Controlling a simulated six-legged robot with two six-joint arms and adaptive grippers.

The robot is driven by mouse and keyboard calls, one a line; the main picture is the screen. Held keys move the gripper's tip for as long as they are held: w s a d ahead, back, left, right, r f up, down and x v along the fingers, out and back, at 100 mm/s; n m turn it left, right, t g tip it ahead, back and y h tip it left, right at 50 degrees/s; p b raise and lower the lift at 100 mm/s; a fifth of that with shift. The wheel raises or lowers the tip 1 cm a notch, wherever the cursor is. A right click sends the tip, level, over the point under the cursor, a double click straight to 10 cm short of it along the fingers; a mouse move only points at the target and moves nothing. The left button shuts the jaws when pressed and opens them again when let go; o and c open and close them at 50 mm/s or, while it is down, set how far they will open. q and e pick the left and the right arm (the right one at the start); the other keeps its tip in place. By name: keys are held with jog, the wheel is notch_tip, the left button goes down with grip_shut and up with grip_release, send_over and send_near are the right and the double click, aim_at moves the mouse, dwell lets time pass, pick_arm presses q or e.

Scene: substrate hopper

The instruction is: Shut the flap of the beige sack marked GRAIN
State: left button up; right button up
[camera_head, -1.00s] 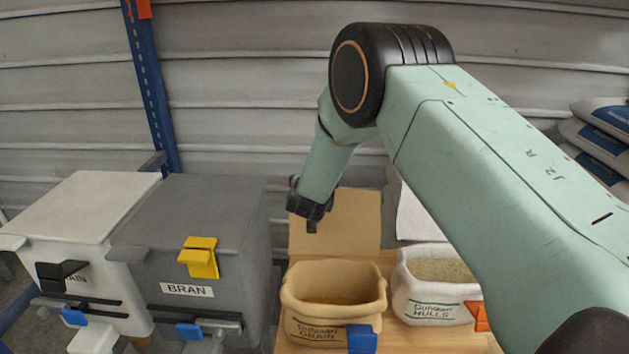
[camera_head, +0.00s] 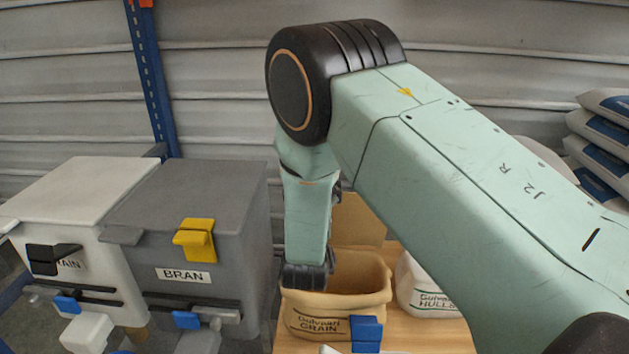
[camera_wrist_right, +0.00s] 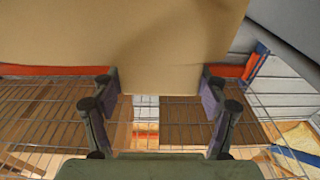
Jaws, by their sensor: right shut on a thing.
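The beige sack marked GRAIN (camera_head: 335,322) stands on a wooden surface, its mouth open at the top. Its beige flap (camera_head: 361,220) shows behind the mouth in the head view, partly hidden by my right arm. In the right wrist view the flap (camera_wrist_right: 130,35) fills the top, and its narrower tab lies between the fingers. My right gripper (camera_wrist_right: 162,92) is shut on that tab. In the head view my right wrist hangs over the left of the sack's mouth and the fingertips are hidden. My left gripper is not in view.
A blue clip (camera_head: 366,331) sits at the sack's front right. A white HULLS sack (camera_head: 428,290) stands to the right, partly behind my arm. A grey BRAN bin (camera_head: 190,215) with a yellow latch (camera_head: 196,240) and a white bin (camera_head: 75,195) stand to the left.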

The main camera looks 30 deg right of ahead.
jog(key=shift+s+a+f, duration=0.2)
jog(key=shift+s+f, duration=0.1)
jog(key=shift+s, duration=0.15)
jog(key=o, duration=1.7)
jog(key=shift+d, duration=0.1)
jog(key=shift+r, duration=0.25)
notch_tip(320, 180, up, 10)
jog(key=shift+f, duration=0.15)
